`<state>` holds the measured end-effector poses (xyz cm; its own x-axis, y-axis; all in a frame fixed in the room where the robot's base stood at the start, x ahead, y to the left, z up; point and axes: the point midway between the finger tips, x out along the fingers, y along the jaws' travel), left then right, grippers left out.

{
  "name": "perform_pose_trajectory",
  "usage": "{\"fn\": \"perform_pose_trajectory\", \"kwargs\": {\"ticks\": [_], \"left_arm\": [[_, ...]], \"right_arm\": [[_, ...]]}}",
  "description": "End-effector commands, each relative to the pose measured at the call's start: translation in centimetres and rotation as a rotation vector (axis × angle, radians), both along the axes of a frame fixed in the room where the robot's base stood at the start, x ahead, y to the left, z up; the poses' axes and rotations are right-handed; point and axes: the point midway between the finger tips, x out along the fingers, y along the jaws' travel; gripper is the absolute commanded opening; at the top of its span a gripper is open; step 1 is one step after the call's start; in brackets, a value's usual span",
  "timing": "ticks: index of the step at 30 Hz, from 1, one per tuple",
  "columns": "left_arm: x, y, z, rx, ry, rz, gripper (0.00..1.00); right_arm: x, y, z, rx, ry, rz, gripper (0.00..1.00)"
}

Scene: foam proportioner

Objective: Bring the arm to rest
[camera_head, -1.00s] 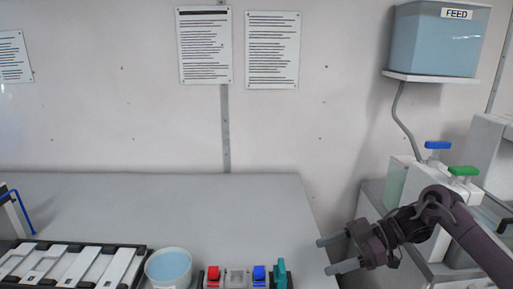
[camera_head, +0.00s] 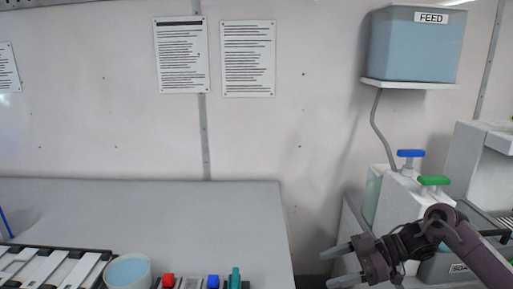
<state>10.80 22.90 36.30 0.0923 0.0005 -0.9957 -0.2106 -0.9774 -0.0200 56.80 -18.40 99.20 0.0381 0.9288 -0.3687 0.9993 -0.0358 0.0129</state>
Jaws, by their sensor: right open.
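My right gripper (camera_head: 334,268) comes in from the right at the bottom right of the head view. Its two grey fingers are spread apart with nothing between them. It hangs over the gap between the grey table (camera_head: 150,215) and the unit with the blue-handled valve (camera_head: 411,155) and green-handled valve (camera_head: 434,182). My right arm (camera_head: 440,225) covers part of that unit. My left gripper is not in the view.
A round tub of blue liquid (camera_head: 128,270), a slotted rack (camera_head: 45,268), a red switch (camera_head: 168,281), a blue switch (camera_head: 213,282) and a teal lever (camera_head: 235,278) line the table's front. A FEED tank (camera_head: 415,50) sits on a wall shelf. The table's back is clear.

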Motion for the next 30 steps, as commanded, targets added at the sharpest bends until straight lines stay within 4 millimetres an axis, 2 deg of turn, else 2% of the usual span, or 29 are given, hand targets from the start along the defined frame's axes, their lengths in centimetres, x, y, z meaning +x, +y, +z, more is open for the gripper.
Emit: {"fn": "perform_pose_trajectory", "kwargs": {"ticks": [8, 14, 17, 20, 23, 24, 26, 30], "left_arm": [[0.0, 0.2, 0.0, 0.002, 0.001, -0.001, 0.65], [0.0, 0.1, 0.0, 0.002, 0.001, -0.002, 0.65], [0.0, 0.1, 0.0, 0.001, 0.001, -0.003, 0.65], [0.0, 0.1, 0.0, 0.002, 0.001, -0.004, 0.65], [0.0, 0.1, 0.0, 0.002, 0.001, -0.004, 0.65], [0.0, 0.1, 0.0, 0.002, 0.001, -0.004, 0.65], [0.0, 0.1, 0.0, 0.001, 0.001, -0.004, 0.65], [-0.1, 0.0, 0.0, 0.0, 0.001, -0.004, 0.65]], "right_arm": [[1.4, 1.1, -3.8, 0.016, -0.016, -0.065, 0.65], [2.8, 2.1, -8.8, 0.026, -0.024, -0.158, 0.65], [3.4, 2.5, -12.2, 0.025, -0.023, -0.226, 0.65], [3.6, 2.9, -16.9, 0.017, -0.009, -0.317, 0.65], [3.2, 2.9, -22.9, -0.012, 0.021, -0.437, 0.65], [2.7, 2.8, -25.4, -0.028, 0.037, -0.486, 0.65], [1.8, 2.5, -28.9, -0.059, 0.063, -0.557, 0.65], [-1.6, 1.5, -36.7, -0.142, 0.138, -0.706, 0.65]]}}
